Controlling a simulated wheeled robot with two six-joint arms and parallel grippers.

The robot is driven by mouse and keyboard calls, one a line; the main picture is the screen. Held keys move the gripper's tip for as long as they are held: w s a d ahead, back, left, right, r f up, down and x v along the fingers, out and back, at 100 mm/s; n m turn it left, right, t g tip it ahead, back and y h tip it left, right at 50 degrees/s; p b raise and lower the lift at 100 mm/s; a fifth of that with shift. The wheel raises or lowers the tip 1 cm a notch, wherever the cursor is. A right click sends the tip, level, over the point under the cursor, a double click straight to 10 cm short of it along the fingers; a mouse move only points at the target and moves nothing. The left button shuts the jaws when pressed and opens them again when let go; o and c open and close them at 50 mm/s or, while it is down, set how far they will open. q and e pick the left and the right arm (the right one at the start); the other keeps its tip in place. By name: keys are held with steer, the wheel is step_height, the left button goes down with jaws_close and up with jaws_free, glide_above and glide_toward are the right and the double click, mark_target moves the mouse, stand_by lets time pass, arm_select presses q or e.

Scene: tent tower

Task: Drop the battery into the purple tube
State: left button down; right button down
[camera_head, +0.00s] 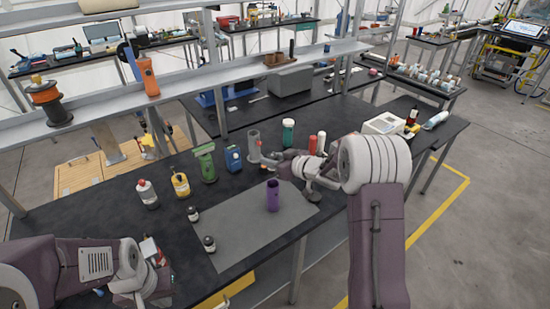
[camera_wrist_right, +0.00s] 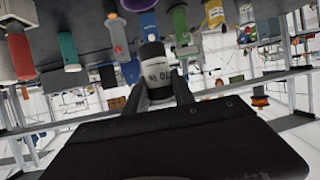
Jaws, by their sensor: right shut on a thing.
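The purple tube (camera_head: 272,195) stands upright on the grey mat, open end up. In the right wrist view, which looks upside down, a purple rim at the top edge (camera_wrist_right: 138,4) appears to be part of it. My right gripper (camera_head: 268,158) is behind the tube in the head view. It is shut on the battery (camera_wrist_right: 155,72), a short cylinder with a white label and dark end, held between the fingers in the wrist view. The battery is not clearly visible in the head view. My left gripper (camera_head: 152,290) is low at the left; its fingers are unclear.
The mat's front part is clear.

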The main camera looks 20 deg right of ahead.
steer(key=shift+w+d, duration=0.1)
step_height(320, 180, down, 7)
steer(key=b, duration=0.4)
steer(key=shift+b, duration=0.4)
steer(key=shift+f, duration=0.1)
steer(key=c, duration=1)
jaws_free()
steer(key=v, duration=0.9)
